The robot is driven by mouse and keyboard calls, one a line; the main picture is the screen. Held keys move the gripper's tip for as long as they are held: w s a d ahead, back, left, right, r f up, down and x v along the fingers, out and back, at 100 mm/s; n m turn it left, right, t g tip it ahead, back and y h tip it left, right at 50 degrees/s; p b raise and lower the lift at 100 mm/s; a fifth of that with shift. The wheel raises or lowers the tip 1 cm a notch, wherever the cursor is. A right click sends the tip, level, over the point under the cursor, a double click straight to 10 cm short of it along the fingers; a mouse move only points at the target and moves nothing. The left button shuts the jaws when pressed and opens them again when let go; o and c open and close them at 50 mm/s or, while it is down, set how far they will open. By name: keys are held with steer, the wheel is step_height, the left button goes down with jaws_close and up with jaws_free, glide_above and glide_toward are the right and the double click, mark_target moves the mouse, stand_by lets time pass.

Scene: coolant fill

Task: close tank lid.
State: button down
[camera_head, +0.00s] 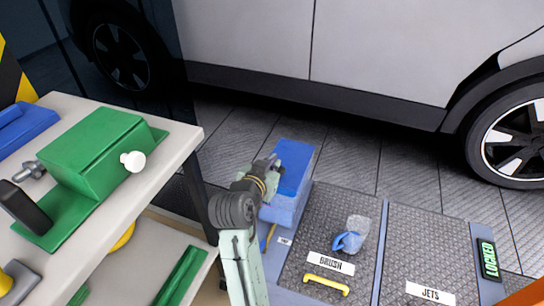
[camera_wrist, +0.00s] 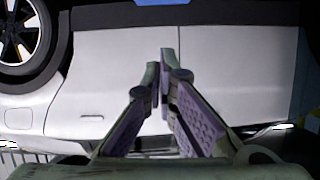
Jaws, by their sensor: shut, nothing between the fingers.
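A blue box, which looks like the tank (camera_head: 284,212), stands on the floor at the left end of the grey panel. A darker blue flat piece, likely its lid (camera_head: 293,165), shows at its top; I cannot tell whether it is fully down. My gripper (camera_head: 270,164) is beside the left edge of this piece in the head view, and partly covers the box. I cannot tell whether they touch. In the wrist view my gripper (camera_wrist: 164,68) has its fingertips together with nothing between them. The tank does not show clearly there.
A workbench (camera_head: 185,118) with a green block (camera_head: 95,150) stands at left. The floor panel has a yellow handle (camera_head: 326,285), a blue-handled brush (camera_head: 352,235), a JETS plate (camera_head: 430,292) and a LOCKED sign (camera_head: 488,259). A white car (camera_head: 390,50) stands behind.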

steer(key=p, duration=0.1)
glide_above(282, 173)
steer(key=f, duration=0.4)
steer(key=shift+w+d, duration=0.25)
steer(key=shift+w, duration=0.05)
steer(key=shift+s+a+f, duration=0.1)
steer(key=shift+s+f, duration=0.05)
steer(key=shift+f, duration=0.45)
steer(key=shift+s+a+f, duration=0.1)
steer(key=shift+f, duration=0.5)
steer(key=shift+s+f, duration=0.1)
steer(key=shift+f, duration=0.5)
